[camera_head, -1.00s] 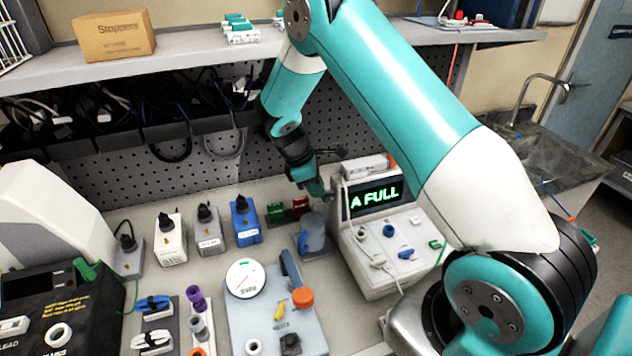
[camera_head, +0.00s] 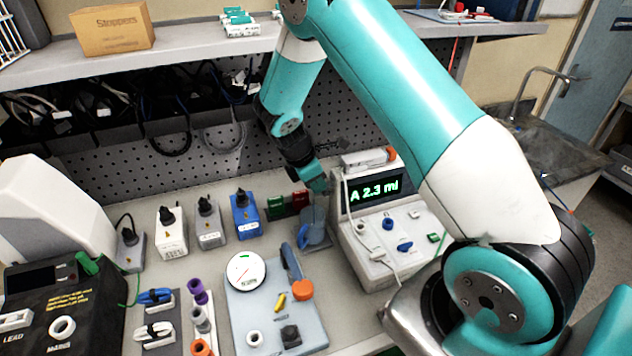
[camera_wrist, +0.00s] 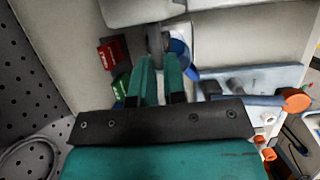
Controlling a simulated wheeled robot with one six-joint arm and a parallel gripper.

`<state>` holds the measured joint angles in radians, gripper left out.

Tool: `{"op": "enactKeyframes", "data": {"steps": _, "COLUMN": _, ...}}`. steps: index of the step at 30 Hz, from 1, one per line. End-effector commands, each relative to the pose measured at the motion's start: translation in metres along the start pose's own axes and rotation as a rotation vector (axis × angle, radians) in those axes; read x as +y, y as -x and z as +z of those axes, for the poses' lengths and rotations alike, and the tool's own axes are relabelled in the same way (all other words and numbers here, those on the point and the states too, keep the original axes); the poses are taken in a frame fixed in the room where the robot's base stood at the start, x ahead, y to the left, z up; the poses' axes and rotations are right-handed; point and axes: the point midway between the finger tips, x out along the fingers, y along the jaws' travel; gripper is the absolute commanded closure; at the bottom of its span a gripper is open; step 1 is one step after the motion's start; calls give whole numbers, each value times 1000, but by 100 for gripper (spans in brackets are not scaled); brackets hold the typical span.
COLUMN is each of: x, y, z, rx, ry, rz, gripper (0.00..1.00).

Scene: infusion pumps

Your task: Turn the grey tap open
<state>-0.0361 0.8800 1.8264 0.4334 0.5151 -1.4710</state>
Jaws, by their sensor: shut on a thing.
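My gripper (camera_head: 320,190) reaches down at the left side of the white pump unit (camera_head: 372,270). In the wrist view its two teal fingers (camera_wrist: 160,82) are close together, shut on a grey upright part, seemingly the grey tap (camera_wrist: 155,38). The tap's full shape and angle are hidden by the fingers. The pump display (camera_head: 375,190) reads "A 2.3 ml" in green.
Red (camera_head: 300,200) and green (camera_head: 276,204) blocks stand close left of my gripper. Blue (camera_head: 245,218), grey (camera_head: 209,222) and white (camera_head: 171,238) boxes stand farther left. A board with a round gauge (camera_head: 246,272) lies in front. The perforated wall is close behind.

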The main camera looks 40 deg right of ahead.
Motion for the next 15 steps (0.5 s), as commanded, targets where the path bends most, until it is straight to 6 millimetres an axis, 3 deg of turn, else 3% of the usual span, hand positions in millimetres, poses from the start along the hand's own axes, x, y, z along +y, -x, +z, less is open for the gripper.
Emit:
{"op": "enactKeyframes", "data": {"steps": 3, "x": 1, "y": 2, "z": 0, "rx": 0, "ry": 0, "rz": 4, "gripper": 100}}
{"op": "enactKeyframes", "data": {"steps": 4, "x": 1, "y": 2, "z": 0, "rx": 0, "ry": 0, "rz": 4, "gripper": 82}}
{"op": "enactKeyframes", "data": {"steps": 5, "x": 1, "y": 2, "z": 0, "rx": 0, "ry": 0, "rz": 4, "gripper": 78}}
{"op": "enactKeyframes", "data": {"steps": 15, "x": 1, "y": 4, "z": 0, "rx": 1, "ry": 0, "rz": 4, "gripper": 78}}
